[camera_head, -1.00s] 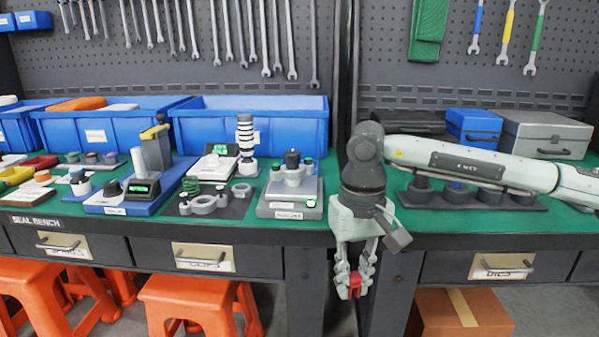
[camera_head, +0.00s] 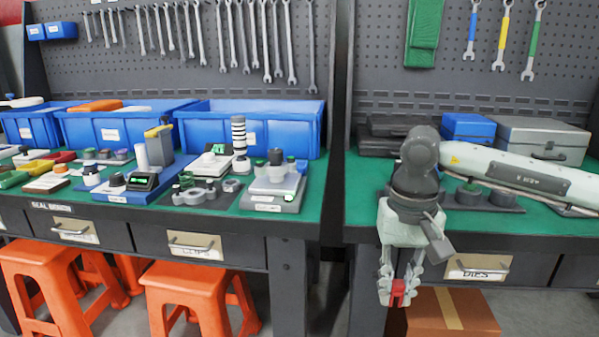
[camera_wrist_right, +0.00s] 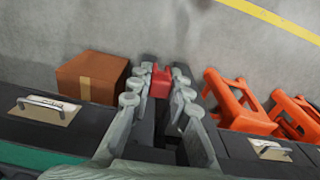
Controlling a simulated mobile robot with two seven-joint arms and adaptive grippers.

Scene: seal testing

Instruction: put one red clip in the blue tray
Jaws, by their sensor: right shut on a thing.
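My right gripper (camera_head: 398,284) hangs pointing down in front of the bench edge, below the bench top. It is shut on a red clip (camera_head: 398,294), which shows between its fingertips. The right wrist view also shows the red clip (camera_wrist_right: 160,82) between the two fingers of my right gripper (camera_wrist_right: 161,78), with floor beyond. A low blue tray (camera_head: 118,197) lies on the left part of the bench, with a small display device and other items on it. Large blue bins (camera_head: 270,128) stand behind; I cannot tell which blue container the task names. My left gripper is not in view.
The green bench top (camera_head: 318,190) is crowded on the left with small parts and a grey scale (camera_head: 272,202). Cases stand at the back right. Orange stools (camera_head: 185,285) and a cardboard box (camera_head: 455,318) are below, the box close to my right gripper.

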